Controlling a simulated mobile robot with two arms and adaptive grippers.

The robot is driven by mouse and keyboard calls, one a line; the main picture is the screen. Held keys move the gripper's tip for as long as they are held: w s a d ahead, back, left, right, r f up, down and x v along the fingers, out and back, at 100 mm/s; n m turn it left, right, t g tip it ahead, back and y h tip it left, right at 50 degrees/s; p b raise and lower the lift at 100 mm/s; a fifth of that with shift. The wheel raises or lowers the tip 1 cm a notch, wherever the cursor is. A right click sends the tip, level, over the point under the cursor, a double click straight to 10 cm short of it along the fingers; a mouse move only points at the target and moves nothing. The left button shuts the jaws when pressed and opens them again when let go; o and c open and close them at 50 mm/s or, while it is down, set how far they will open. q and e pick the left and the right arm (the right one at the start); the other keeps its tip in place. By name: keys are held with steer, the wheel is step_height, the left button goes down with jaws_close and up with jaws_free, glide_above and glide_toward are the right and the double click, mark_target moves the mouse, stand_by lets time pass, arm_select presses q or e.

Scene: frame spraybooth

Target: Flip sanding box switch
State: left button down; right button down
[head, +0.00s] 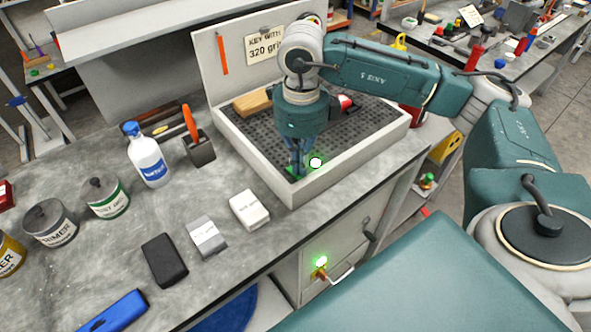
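The sanding box (372,138) is a pale, low-walled box with a dark perforated top, at the back of the grey bench. A bright white-green light (316,162) glows at its front wall, with a green patch beside it. My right gripper (298,172) points down at the box's front wall, just left of this light. Its fingers look close together with nothing seen between them. The switch itself is not clear; the fingers may hide it, and I cannot tell whether they touch it. My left gripper is not in view.
A wood block (252,102) lies in the box. A white bottle (148,158), a dark holder (198,150), several cans and small blocks stand to the left. A cabinet below carries another green light (321,262). The bench between the bottle and front edge is partly clear.

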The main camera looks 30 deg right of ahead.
steer(key=shift+f+b, duration=0.45)
steer(key=shift+f, duration=0.1)
steer(key=shift+s+r, duration=0.1)
steer(key=shift+w+r+p, duration=0.2)
steer(key=shift+r+p, duration=0.4)
steer(key=shift+r, duration=0.2)
steer(key=shift+s+r+p, duration=0.1)
steer(key=shift+r+p, duration=1.35)
steer(key=shift+r, duration=1.2)
